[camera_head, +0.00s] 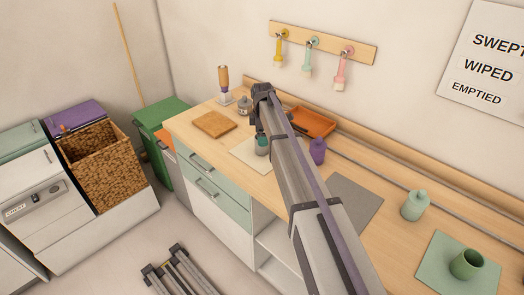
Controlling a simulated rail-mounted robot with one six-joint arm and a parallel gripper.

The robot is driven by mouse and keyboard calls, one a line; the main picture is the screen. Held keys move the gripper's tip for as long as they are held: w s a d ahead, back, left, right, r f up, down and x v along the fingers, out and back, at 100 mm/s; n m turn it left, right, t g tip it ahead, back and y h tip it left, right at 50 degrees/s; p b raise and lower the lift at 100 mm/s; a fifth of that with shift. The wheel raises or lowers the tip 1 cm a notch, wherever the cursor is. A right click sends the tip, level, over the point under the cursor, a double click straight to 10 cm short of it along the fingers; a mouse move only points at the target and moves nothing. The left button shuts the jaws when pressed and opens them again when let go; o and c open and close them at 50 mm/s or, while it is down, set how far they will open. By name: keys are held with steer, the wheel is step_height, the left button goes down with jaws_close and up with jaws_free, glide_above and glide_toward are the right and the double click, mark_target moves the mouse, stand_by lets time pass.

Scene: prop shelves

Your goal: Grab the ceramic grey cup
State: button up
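My arm reaches from the lower right to the far part of the counter. My gripper (259,132) is at its far end, pointing down; it is small and dark, and its finger opening cannot be made out. Just below it a small grey-teal cup-like vessel (262,146) stands on a cream mat (243,151), partly hidden by my arm. I cannot tell whether the gripper touches it, nor whether it is the ceramic grey cup. A small grey jar-like item (243,105) stands farther back. A green cup (466,264) stands upright on a green mat (436,276) at the lower right.
A purple bottle (318,151) and an orange tray (311,121) are right of my gripper. A wooden board (214,125) lies to the left. A wooden-handled brush (224,82) stands behind. A grey mat (352,199) is bare; a pale green bottle (415,205) stands farther right.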

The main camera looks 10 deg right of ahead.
step_height(320, 180, down, 4)
steer(key=b, duration=0.3)
steer(key=shift+a+f, duration=0.1)
steer(key=shift+f, duration=0.15)
steer(key=shift+r, duration=0.2)
steer(key=c, duration=1.1)
